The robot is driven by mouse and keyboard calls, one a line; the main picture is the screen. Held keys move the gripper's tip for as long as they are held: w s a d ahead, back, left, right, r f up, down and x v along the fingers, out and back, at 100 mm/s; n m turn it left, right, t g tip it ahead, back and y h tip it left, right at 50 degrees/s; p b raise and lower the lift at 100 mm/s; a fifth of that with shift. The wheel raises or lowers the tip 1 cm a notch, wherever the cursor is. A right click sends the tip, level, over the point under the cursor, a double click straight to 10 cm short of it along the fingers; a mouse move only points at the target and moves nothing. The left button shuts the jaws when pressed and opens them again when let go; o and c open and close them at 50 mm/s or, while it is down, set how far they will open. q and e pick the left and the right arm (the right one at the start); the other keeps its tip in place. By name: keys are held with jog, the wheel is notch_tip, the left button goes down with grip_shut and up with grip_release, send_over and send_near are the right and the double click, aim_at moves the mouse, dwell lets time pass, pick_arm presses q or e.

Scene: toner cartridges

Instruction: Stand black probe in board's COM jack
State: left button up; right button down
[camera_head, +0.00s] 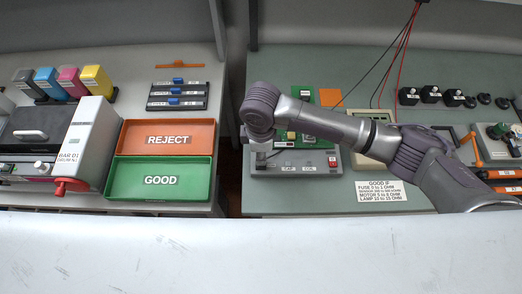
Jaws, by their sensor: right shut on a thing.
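My right arm reaches in from the right, and its gripper (261,152) points down over the left part of the grey test board (268,169). The gripper is shut on the black probe, but the probe is too small and covered to make out. Its thin black lead (378,60) runs down from the top and passes behind my arm. The board has small labels along its front edge and a green part behind. I cannot make out the COM jack or tell whether the probe touches it. My left gripper is not in view.
Two red leads (399,60) hang near the black one, by a beige meter-like box (369,162) partly behind my arm. A GOOD IF card (381,191) lies right of the board. REJECT (203,149) and GOOD (203,180) trays stand left, across a gap between tables.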

jog(key=shift+f, duration=0.15)
dwell(0.5)
jog(key=c, duration=0.9)
grip_release()
jog(key=shift+c, duration=0.2)
notch_tip(320, 180, up, 12)
